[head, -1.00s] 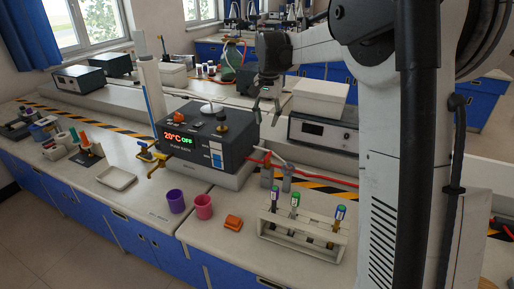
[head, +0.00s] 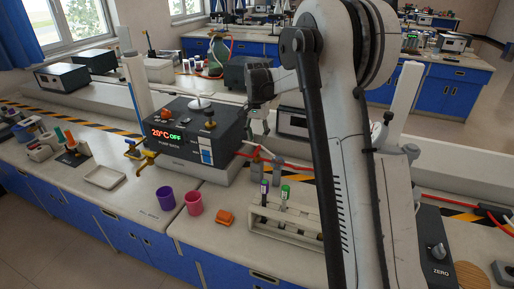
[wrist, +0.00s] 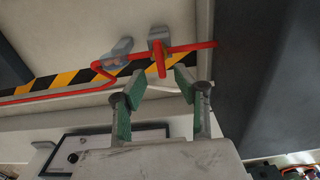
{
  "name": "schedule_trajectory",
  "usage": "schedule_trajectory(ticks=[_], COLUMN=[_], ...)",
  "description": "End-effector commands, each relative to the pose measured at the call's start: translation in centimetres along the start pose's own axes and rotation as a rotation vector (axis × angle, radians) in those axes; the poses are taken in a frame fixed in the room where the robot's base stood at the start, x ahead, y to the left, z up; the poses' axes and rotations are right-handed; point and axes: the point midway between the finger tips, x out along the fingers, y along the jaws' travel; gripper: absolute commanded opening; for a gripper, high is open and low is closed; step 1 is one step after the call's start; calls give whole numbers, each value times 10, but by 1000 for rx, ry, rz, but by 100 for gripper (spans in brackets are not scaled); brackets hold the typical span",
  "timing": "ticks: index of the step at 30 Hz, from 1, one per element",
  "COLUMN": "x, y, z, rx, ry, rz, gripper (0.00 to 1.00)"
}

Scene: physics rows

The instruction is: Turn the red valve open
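In the wrist view, a red valve handle (wrist: 161,66) sits on a grey fitting with a red pipe running through it. A second grey fitting (wrist: 116,47) is to its left. My gripper (wrist: 160,82) is open and empty, with its green-padded fingers apart on either side of the line to the handle; whether they touch it I cannot tell. In the head view, my gripper (head: 259,130) points down just right of the pump bath (head: 190,140), above the grey fittings (head: 278,168) on the red pipe.
A test tube rack (head: 285,228) stands in front of the fittings, partly behind my arm. A yellow valve (head: 135,150) is left of the bath.

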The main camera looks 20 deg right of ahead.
Motion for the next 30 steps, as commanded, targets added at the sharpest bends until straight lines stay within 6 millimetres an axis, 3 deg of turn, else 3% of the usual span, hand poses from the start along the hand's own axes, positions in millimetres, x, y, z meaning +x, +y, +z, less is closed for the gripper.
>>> schedule_trajectory(ticks=[3, 9, 21, 28, 30], x=[20, 43, 50, 50, 50], y=[0, 0, 0, 0, 0], z=[0, 0, 0, 0, 0], rx=[0, 0, 0, 0, 0], ry=[0, 0, 0, 0, 0], rz=[0, 0, 0, 0, 0], gripper=[29, 29, 29, 1, 0])
